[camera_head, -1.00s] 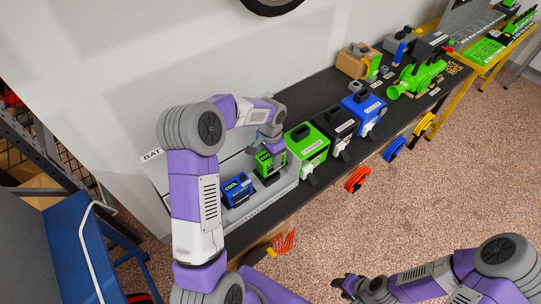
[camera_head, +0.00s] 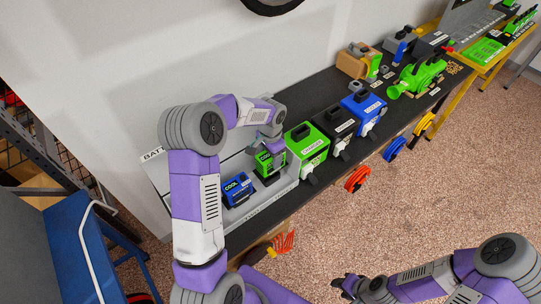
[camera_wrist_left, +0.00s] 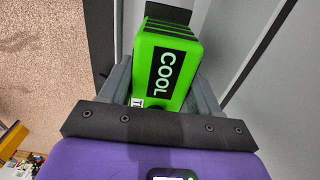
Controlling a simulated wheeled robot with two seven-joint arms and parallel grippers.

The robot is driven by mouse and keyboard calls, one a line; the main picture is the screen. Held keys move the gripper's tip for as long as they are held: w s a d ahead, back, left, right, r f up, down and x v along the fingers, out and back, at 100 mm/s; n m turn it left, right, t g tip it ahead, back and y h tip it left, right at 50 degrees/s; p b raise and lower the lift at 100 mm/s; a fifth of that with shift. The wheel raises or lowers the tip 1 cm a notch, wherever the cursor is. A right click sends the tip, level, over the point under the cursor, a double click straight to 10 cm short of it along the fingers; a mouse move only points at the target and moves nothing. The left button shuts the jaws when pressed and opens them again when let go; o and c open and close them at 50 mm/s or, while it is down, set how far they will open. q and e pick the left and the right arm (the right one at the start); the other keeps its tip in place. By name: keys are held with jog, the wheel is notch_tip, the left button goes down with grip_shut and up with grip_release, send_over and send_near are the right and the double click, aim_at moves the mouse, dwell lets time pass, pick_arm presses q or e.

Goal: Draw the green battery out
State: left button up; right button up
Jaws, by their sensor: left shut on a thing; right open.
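In the left wrist view the green battery (camera_wrist_left: 166,65) sits between the two grey fingers of my left gripper (camera_wrist_left: 160,95). Whether its lower end touches the rack is hidden. A blue "COOL" battery (camera_head: 237,188) stands in the rack to the left. My right gripper (camera_head: 345,284) is open and empty above the floor at the lower right.
A green charger (camera_head: 308,146), a black one (camera_head: 338,128) and a blue one (camera_head: 363,108) stand on the dark bench right of the rack. The wall is close behind. A blue cart (camera_head: 75,240) stands at the left.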

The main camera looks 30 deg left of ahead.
pick_arm(q)
jog(key=shift+f+b, duration=1.55)
jog(key=shift+f, duration=0.65)
jog(key=o, duration=1.6)
notch_tip(320, 180, up, 8)
jog(key=shift+f+p, duration=0.15)
jog(key=shift+p, duration=0.35)
